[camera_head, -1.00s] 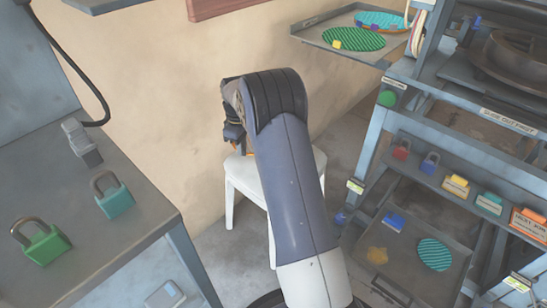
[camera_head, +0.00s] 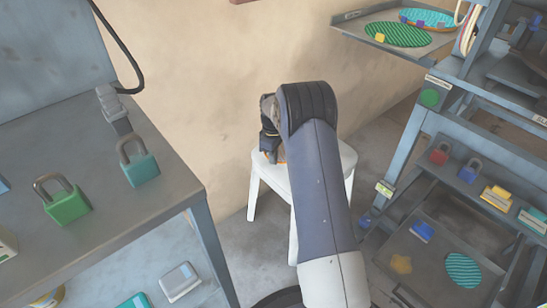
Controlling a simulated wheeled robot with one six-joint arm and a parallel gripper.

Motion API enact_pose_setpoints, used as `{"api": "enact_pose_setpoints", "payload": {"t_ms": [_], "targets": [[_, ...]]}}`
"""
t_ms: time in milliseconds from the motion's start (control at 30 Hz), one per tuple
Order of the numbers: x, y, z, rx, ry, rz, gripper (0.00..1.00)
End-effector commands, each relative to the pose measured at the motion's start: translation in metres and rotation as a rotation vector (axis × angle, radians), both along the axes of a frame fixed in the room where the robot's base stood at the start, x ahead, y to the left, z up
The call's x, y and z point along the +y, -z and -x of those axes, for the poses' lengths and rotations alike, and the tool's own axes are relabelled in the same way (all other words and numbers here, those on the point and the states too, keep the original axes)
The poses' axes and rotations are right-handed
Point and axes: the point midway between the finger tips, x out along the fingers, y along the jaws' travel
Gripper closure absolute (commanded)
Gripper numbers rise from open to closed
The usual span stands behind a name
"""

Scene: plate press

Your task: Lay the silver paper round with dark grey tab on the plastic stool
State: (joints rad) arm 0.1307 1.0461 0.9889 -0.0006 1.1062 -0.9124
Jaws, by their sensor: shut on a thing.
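The white plastic stool (camera_head: 345,158) stands on the floor against the wall, in the middle of the head view. My arm reaches over it and covers much of its seat. My gripper (camera_head: 270,150) is mostly hidden behind my wrist, over the left part of the seat. A small orange bit shows by the fingers. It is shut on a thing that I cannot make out. I cannot tell whether the gripper or its load touches the seat. I do not see the silver paper round with dark grey tab anywhere.
A grey bench (camera_head: 95,215) with a green padlock (camera_head: 65,203) and a teal padlock (camera_head: 139,165) stands left. A blue-grey rack (camera_head: 400,160) stands close on the right. A tray (camera_head: 350,30) with green and blue rounds juts out above. Bare floor lies beside the stool.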

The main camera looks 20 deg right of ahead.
Motion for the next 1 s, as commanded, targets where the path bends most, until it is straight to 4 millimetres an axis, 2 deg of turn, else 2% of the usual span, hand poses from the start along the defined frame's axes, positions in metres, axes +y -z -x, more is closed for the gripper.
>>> {"api": "enact_pose_setpoints", "payload": {"t_ms": [233, 267, 500, 800, 867, 1000], "targets": [[0.000, 0.002, 0.000, 0.000, 0.000, 0.000, 1.00], [0.000, 0.002, 0.000, -0.001, 0.000, 0.001, 0.92], [0.000, 0.002, 0.000, 0.000, 0.000, 0.000, 0.72], [0.000, -0.002, 0.000, -0.001, 0.000, 0.000, 0.71], [0.000, -0.009, 0.000, -0.001, 0.000, 0.000, 0.71], [0.000, -0.035, -0.001, -0.004, 0.000, 0.000, 0.71]]}}
